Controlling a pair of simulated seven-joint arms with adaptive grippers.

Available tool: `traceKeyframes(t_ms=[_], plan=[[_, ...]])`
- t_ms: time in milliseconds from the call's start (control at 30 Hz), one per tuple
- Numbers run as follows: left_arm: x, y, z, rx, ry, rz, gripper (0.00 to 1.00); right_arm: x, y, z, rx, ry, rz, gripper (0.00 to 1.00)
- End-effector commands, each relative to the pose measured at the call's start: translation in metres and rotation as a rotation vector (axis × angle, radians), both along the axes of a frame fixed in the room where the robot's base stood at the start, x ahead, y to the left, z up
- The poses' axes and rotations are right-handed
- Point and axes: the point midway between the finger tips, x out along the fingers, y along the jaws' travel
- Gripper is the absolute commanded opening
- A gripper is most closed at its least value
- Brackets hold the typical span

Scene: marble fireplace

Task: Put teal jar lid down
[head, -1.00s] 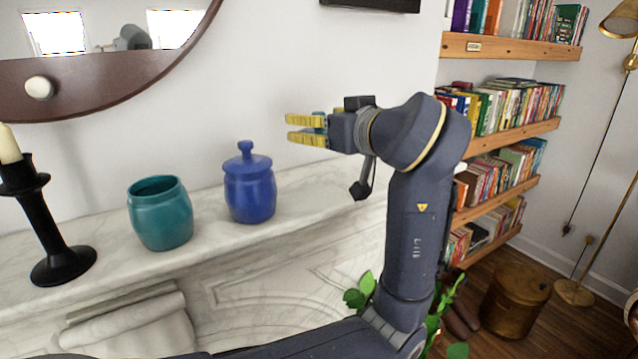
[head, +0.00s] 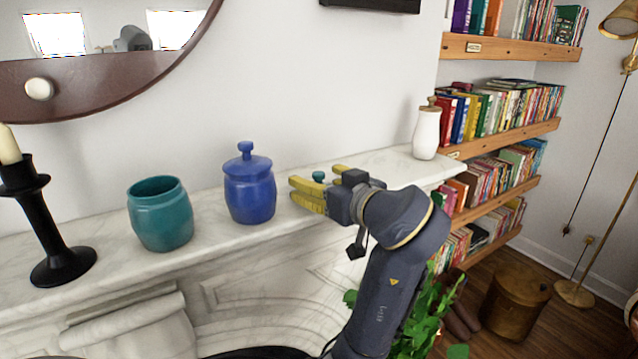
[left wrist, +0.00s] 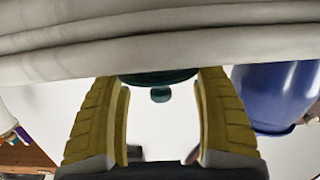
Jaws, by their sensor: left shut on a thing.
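The teal jar lid (left wrist: 158,76) is between the yellow fingers of my left gripper (head: 316,181), which is shut on it. The gripper is low over the marble mantel (head: 388,165), right of the blue jar. I cannot tell whether the lid touches the marble. The teal jar (head: 161,216) stands upright and open on the mantel, left of the blue jar. My right gripper is not in view.
The lidded blue jar (head: 250,190) stands close to the left of my gripper and also shows in the left wrist view (left wrist: 276,95). A black candlestick (head: 45,225) is at far left. A white bottle (head: 426,134) stands at the mantel's right end, with bare marble before it.

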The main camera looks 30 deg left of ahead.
Motion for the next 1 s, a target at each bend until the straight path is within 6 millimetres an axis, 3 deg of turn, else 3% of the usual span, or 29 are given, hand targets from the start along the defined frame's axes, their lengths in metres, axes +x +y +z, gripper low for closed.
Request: traceKeyframes(t_ms=[467, 500, 667, 1000], plan=[[0.0001, -0.0001, -0.0059, -0.001, 0.002, 0.000, 0.39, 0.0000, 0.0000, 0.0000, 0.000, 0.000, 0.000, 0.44], [0.0002, 0.0000, -0.0062, -0.001, 0.001, -0.001, 0.71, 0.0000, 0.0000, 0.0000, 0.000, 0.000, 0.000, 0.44], [0.0001, 0.0000, -0.0057, 0.000, 0.000, 0.000, 0.90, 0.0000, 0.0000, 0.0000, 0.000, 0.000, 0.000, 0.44], [0.0002, 0.0000, -0.0042, 0.000, 0.000, 0.000, 0.92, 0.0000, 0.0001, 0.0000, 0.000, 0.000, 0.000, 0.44]])
